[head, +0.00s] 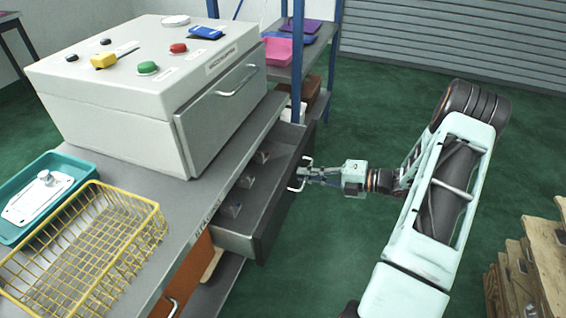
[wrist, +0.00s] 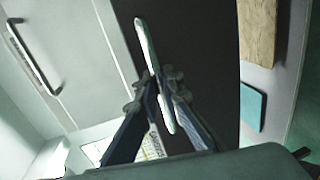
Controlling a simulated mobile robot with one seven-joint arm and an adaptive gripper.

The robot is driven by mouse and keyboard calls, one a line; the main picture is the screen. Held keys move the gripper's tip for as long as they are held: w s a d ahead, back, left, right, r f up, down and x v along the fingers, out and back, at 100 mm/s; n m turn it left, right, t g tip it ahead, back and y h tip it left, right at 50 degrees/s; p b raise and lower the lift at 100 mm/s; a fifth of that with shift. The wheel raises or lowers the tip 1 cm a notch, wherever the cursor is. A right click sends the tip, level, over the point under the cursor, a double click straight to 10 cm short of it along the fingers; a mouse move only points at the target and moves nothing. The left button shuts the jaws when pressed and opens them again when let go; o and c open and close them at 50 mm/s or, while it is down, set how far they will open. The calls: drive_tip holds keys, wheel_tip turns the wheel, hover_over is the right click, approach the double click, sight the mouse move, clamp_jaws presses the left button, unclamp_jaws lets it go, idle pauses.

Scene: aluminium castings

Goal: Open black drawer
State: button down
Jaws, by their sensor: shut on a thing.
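The black drawer (head: 262,238) sits under the grey bench top and is pulled out, with its inside and several small parts in it showing in the head view. Its dark front also shows in the wrist view (wrist: 199,50). The drawer's pale bar handle (wrist: 146,42) runs between my fingers. My gripper (head: 304,174) is at the drawer front, shut on the handle; in the wrist view my gripper (wrist: 156,88) has one finger on each side of the bar.
A grey control box (head: 120,105) with buttons and its own handled drawer stands on the bench. A yellow wire basket (head: 140,212) and a teal tray (head: 62,164) are at the left. Wooden pallets (head: 545,262) stand at the right. Green floor is clear beyond my arm.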

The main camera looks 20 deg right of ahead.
drive_tip(key=f+v, duration=0.2)
drive_tip(key=v, duration=0.8)
drive_tip(key=f+v, duration=0.2)
drive_tip(key=v, duration=0.7)
drive_tip(key=shift+v, duration=0.8)
drive_tip(key=shift+f, duration=0.15)
drive_tip(key=c, duration=2.3)
unclamp_jaws()
drive_tip(key=shift+c, duration=0.2)
drive_tip(key=shift+d, duration=0.15)
drive_tip(key=v, duration=1.2)
